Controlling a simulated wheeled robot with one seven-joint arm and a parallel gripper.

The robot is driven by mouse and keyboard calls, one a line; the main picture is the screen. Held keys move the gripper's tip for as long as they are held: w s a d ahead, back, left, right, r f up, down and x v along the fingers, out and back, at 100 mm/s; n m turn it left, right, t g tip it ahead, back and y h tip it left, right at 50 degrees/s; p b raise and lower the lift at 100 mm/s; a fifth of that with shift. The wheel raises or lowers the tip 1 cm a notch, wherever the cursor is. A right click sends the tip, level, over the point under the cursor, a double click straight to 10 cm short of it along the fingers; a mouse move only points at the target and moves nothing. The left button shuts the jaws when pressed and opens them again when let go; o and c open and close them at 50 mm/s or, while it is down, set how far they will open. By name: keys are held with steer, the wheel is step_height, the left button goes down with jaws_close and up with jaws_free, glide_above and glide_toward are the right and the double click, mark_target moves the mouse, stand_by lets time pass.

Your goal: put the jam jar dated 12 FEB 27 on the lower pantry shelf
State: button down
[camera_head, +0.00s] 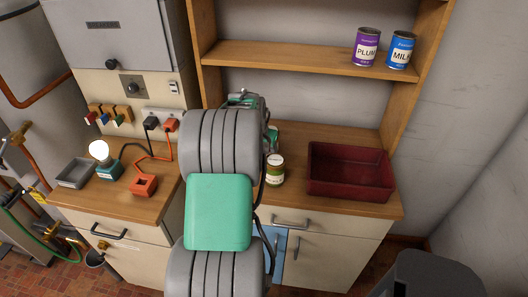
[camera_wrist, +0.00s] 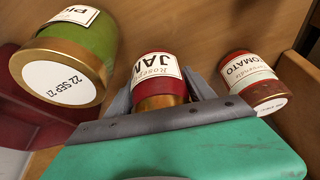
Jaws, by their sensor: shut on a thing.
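In the wrist view a jam jar (camera_wrist: 158,66) with a red body, a white label reading JAM and a gold lid is between the fingers of my gripper (camera_wrist: 162,92), which is shut on it. Its date is not visible. A green jar (camera_wrist: 75,60) with a gold lid dated 22 SEP 27 stands to the left. A red jar labelled TOMATO (camera_wrist: 253,80) stands to the right.
A purple PLUM can (camera_head: 366,47) and a blue MILK can (camera_head: 400,50) stand at the shelf's right end; its left and middle look clear. A dark red tub (camera_head: 350,190) sits on the counter (camera_head: 320,134). A lit bulb (camera_head: 99,150) and a grey tray (camera_head: 74,173) are at left.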

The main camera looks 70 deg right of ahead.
steer(key=shift+d+f, duration=0.1)
steer(key=shift+f, duration=0.8)
steer(key=c, duration=0.7)
jaws_free()
steer(key=shift+c, duration=0.2)
steer(key=shift+o, duration=0.5)
steer(key=shift+r, duration=0.1)
